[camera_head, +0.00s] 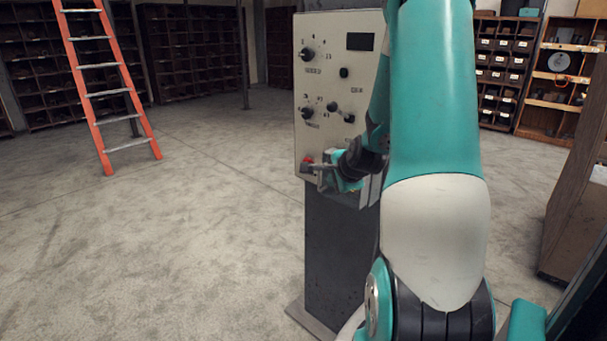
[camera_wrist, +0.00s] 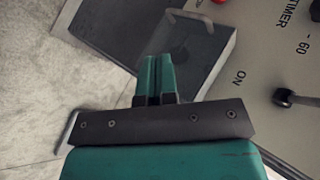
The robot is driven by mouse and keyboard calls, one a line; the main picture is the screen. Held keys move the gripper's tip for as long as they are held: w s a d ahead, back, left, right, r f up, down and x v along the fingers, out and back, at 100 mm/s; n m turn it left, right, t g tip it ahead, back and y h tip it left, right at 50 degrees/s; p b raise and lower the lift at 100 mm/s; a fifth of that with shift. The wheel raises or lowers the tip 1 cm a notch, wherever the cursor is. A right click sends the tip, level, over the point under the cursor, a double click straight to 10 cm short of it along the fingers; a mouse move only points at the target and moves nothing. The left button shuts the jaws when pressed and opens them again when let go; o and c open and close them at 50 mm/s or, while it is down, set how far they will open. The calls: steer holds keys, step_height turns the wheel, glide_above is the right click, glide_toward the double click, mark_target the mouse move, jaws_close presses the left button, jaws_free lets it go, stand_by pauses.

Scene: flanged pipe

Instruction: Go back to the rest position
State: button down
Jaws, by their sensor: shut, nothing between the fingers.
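My gripper (camera_wrist: 158,64) is shut and empty in the wrist view, its fingers pressed together. In the head view, my gripper (camera_head: 322,177) is at the lower front of a pale control panel (camera_head: 322,84), close to a red button (camera_head: 307,160). Whether it touches the panel I cannot tell. The wrist view shows the panel (camera_wrist: 268,62) at right, with the words "TIMER" and "ON" and a dark lever (camera_wrist: 292,98). The red button (camera_wrist: 220,2) shows at the top edge. My arm hides the panel's right side in the head view.
The panel stands on a dark pedestal (camera_head: 335,250) close to my arm. An orange ladder (camera_head: 88,75) stands at left, shelves (camera_head: 190,50) line the back. A brown cabinet (camera_head: 575,190) is at right. The floor at left is clear.

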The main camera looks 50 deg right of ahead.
steer(key=w+a+r+n+g+y, duration=0.1)
steer(key=a+r+n+y, duration=0.3)
steer(key=a, duration=0.6)
steer(key=w+a+n+y, duration=0.1)
steer(key=a+n, duration=0.6)
steer(key=a, duration=0.3)
steer(key=w+a+r+n+g+y, duration=0.1)
steer(key=a+r+n+y, duration=0.3)
steer(key=a, duration=0.6)
steer(key=s+a+r+n+g, duration=0.2)
steer(key=s+a+n+g, duration=0.4)
steer(key=s+a+n, duration=0.9)
steer(key=shift+s+a+r+n, duration=0.2)
steer(key=shift+s+n, duration=0.4)
steer(key=shift+s, duration=0.45)
